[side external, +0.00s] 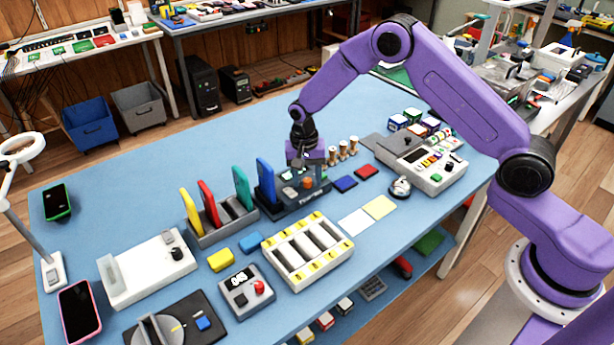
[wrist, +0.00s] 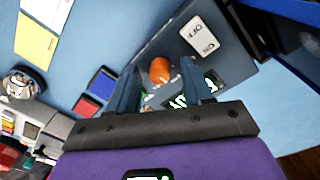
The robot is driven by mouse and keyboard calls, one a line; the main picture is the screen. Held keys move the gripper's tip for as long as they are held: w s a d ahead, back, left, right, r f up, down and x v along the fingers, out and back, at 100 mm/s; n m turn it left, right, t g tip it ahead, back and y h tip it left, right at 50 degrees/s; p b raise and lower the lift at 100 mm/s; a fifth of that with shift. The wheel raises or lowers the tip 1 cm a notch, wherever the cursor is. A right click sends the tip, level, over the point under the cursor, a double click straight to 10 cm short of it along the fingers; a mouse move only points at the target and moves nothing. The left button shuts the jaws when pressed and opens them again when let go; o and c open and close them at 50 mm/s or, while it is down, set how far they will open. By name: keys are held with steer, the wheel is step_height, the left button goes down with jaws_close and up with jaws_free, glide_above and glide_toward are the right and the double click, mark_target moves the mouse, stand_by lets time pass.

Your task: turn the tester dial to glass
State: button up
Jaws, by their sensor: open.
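My gripper (side external: 303,174) points down over a dark tester-like box (side external: 290,203) in the middle of the table. In the wrist view my gripper (wrist: 157,76) has its fingers apart. An orange knob (wrist: 160,70) shows between and beyond the fingertips; I cannot tell whether they touch it. The knob (side external: 308,182) also shows in the side view. The wrist view shows white ON and OFF labels (wrist: 197,35) on the box and green lit marks partly hidden by a finger. No "glass" mark is readable, and I cannot tell where the knob points.
A blue slab (side external: 265,181) stands at the box's left end, beside a rack (side external: 232,215) of coloured slabs. Wooden pegs (side external: 343,150) stand behind right. White devices with dark knobs lie left (side external: 150,270) and right (side external: 430,165). A white slotted tray (side external: 307,252) lies in front.

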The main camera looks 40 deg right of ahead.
jaws_close()
steer(key=shift+n, duration=0.4)
steer(key=n, duration=0.3)
steer(key=shift+n, duration=2.5)
steer(key=shift+t, duration=0.3)
jaws_free()
